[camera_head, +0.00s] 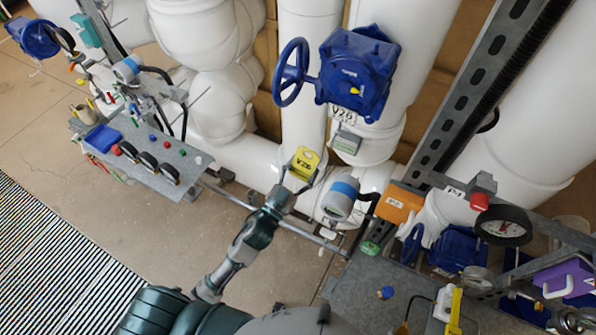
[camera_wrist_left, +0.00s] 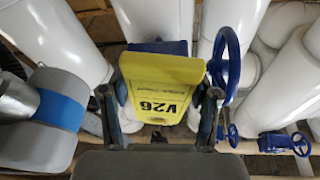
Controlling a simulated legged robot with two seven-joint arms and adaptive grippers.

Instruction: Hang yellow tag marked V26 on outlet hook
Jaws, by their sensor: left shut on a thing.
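The yellow tag (camera_head: 305,162), with black V26 lettering, is held up in front of the white pipes in the head view. In the wrist view the tag (camera_wrist_left: 163,85) sits between the two fingers and its V26 lettering appears upside down. My left gripper (camera_head: 298,178) is shut on the tag; it also shows in the wrist view (camera_wrist_left: 160,105). A blue valve (camera_head: 357,75) with a handwheel (camera_head: 291,72) is above and right of the tag. A white V26 label (camera_head: 343,113) is below the valve. I cannot make out the outlet hook. My right gripper is not in view.
A grey round instrument with a blue band (camera_head: 341,196) stands close right of my left gripper. An orange box (camera_head: 398,203) and pressure gauge (camera_head: 503,225) are farther right. A grey shelf (camera_head: 189,172) with small parts is at left.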

